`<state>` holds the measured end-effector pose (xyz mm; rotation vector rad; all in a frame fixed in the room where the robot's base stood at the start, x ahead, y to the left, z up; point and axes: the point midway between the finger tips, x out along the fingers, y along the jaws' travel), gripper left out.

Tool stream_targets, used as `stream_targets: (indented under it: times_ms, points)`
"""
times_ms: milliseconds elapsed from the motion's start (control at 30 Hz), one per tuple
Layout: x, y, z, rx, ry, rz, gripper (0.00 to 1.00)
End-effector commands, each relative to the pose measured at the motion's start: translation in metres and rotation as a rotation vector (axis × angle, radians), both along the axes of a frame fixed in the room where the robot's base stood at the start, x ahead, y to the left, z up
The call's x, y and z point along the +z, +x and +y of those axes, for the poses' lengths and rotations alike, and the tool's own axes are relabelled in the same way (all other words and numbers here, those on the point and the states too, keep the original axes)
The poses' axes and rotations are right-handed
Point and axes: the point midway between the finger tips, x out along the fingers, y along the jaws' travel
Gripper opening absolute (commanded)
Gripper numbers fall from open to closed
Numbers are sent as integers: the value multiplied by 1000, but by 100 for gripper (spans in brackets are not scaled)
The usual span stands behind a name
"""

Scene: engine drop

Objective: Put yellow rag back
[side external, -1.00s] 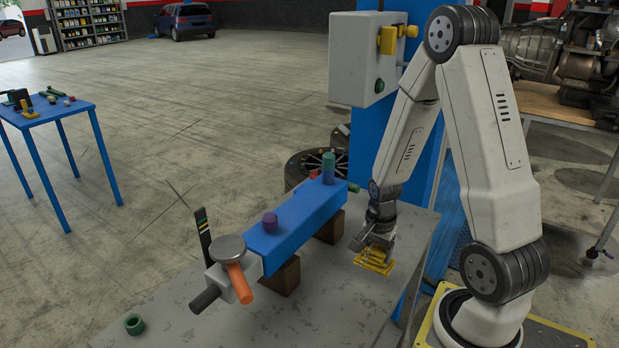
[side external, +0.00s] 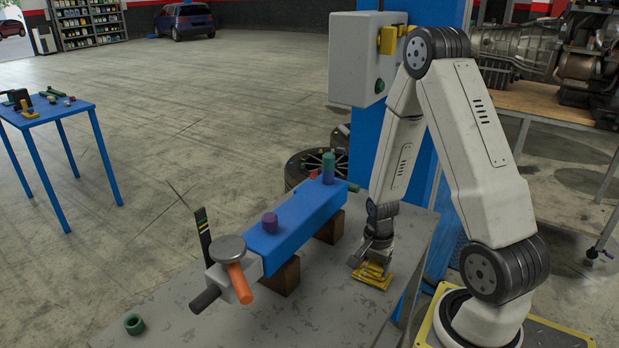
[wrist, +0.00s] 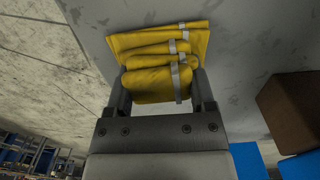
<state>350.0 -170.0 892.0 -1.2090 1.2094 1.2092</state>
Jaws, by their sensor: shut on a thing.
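The yellow rag (side external: 372,276) is a folded bundle with light grey stripes. It is at the right part of the grey workbench in the side view, at the foot of my arm. My gripper (side external: 369,261) points down at it. In the wrist view the rag (wrist: 165,62) sits between the two dark fingers of my gripper (wrist: 160,90), which are shut on its near fold. The flatter far part of the rag spreads out beyond the fingers. I cannot tell whether the rag is touching the bench or just above it.
A blue beam (side external: 295,222) on brown blocks (side external: 281,275) lies left of my gripper, with an orange-handled part (side external: 240,283) at its near end. A green ring (side external: 134,324) lies at the bench's front left. The blue column (side external: 362,150) stands behind. Bare bench (side external: 310,315) is in front.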

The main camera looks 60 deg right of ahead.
Motion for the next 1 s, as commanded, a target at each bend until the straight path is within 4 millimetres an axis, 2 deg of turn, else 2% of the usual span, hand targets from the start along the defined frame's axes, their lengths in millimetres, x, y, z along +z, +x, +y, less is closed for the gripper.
stream_targets:
  times_ms: [533, 567, 633, 1000]
  points:
    - [-6, 0, 0, 0, 0, 0, 15]
    - [-6, 0, 0, 0, 0, -1, 76]
    - [-6, 0, 0, 0, -1, -1, 98]
    - [-4, 0, 0, 0, 0, 0, 100]
